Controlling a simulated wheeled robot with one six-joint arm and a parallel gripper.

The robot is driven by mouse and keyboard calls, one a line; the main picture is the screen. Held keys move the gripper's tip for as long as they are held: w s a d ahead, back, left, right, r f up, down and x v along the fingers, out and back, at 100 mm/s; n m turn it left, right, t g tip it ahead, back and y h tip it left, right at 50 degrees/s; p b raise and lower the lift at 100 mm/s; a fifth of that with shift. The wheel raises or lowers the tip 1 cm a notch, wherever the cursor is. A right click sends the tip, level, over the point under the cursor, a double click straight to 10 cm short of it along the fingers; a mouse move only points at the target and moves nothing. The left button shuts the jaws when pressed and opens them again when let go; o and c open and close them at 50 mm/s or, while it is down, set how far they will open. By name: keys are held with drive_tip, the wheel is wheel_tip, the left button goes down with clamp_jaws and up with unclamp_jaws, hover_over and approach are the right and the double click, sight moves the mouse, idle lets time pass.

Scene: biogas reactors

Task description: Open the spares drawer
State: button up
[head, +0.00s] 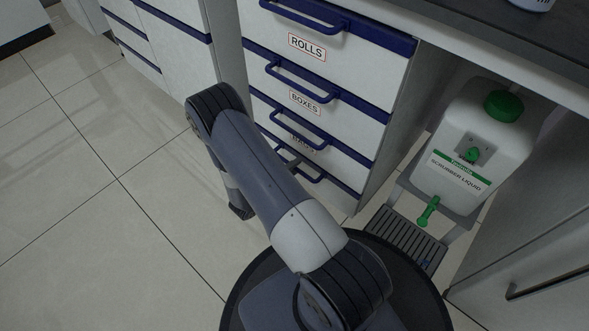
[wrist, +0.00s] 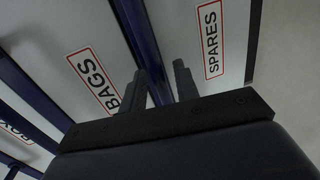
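The spares drawer (wrist: 222,85) is the bottom white drawer of the blue-trimmed cabinet. Its SPARES label (wrist: 211,38) shows in the wrist view, and its front looks flush and shut. In the head view my arm hides most of this drawer. A blue handle (head: 312,177) shows low beside my arm. My gripper (wrist: 161,75) is open at the drawer front, its two dark fingers apart. The blue strip along the drawer's top edge runs between the fingers in the wrist view. I cannot tell whether the fingers touch the handle.
Above are the drawers ROLLS (head: 307,47), BOXES (head: 304,102) and BAGS (wrist: 94,80), all shut. A white scrubber liquid canister (head: 478,140) with a green cap stands on a stand to the right, over a grey grate (head: 402,238). Tiled floor is free at left.

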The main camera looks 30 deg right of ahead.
drive_tip(key=shift+w+d, duration=0.1)
drive_tip(key=shift+d, duration=0.25)
clamp_jaws()
idle(0.4)
